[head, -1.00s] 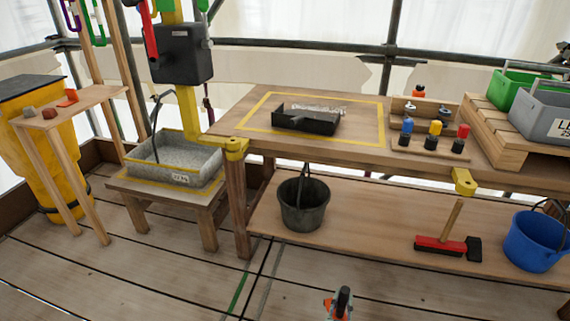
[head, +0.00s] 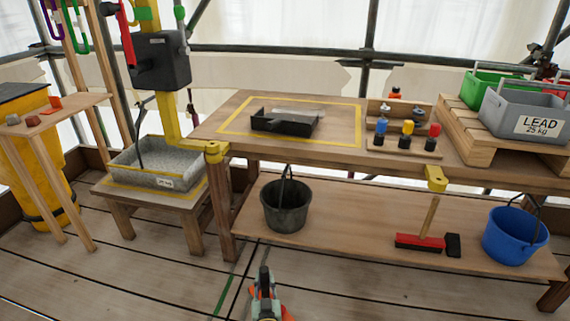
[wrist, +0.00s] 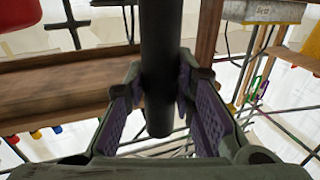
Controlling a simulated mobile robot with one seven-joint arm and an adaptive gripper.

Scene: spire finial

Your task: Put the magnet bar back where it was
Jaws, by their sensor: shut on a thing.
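My gripper (wrist: 163,98) is shut on a dark, smooth, round bar, the magnet bar (wrist: 160,45), which passes between the two purple-lined fingers in the wrist view. One rounded end of the bar shows between the fingers; its other end runs out of the top of the picture. In the head view my gripper (head: 265,297) is low at the bottom middle, in front of the bench, with a dark piece standing up from it that looks like the bar.
A workbench (head: 215,128) holds a black tray (head: 285,124) inside a yellow outline, coloured pegs (head: 407,128) and crates. A grey trough (head: 165,165) stands left on a low table. A black bucket (head: 285,208), red brush (head: 420,242) and blue bucket (head: 515,238) are on the lower shelf.

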